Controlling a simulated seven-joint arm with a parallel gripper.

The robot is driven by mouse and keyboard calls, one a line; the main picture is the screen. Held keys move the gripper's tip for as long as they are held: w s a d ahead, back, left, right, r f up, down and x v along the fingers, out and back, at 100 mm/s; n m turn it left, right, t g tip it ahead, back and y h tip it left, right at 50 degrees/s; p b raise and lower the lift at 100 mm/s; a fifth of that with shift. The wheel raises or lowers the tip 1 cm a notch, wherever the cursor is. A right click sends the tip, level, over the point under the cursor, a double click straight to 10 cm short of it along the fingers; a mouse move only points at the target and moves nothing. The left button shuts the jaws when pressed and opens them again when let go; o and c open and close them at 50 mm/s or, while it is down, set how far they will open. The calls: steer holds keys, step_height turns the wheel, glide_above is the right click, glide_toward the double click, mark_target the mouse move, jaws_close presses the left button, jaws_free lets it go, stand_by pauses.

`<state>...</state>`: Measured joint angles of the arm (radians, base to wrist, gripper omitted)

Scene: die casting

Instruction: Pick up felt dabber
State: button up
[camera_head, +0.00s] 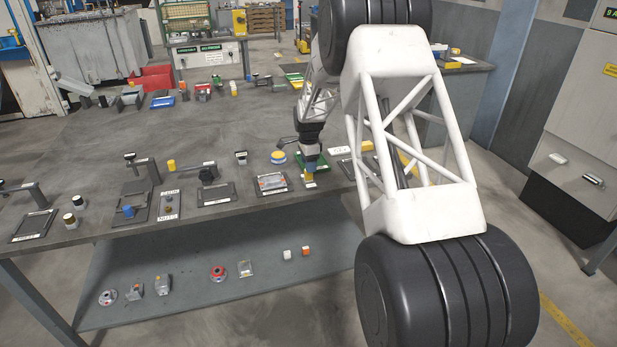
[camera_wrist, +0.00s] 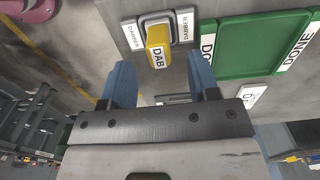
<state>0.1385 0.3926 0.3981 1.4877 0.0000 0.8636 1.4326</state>
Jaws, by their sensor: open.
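The felt dabber (camera_wrist: 158,42) has a yellow block marked DAB and sits in a grey holder (camera_wrist: 184,27) labelled DABBER on both sides. In the head view the dabber (camera_head: 309,176) shows as a small yellow piece near the bench's front edge, directly below my gripper (camera_head: 311,166). In the wrist view my gripper (camera_wrist: 158,60) is open, with one blue finger on each side of the dabber's near end. I cannot tell whether either finger touches it. The dabber's underside is hidden.
A green tray (camera_wrist: 250,47) marked DONE lies right beside the holder. A framed plate (camera_head: 271,183) and a yellow-topped round piece (camera_head: 278,157) are to the left in the head view. The bench (camera_head: 90,150) has bare space behind its front row of items.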

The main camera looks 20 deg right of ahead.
steer(key=shift+f, duration=2.6)
steer(key=c, duration=1)
steer(key=shift+r, duration=0.15)
steer(key=shift+r, duration=1.4)
steer(key=shift+s+r, duration=0.25)
steer(key=shift+r, duration=0.05)
steer(key=s, duration=0.5)
steer(key=s+a+r, duration=0.1)
steer(key=s, duration=0.4)
steer(key=s+a, duration=0.1)
steer(key=s, duration=0.4)
steer(key=shift+s+a+r, duration=0.1)
steer(key=shift+s+r, duration=0.1)
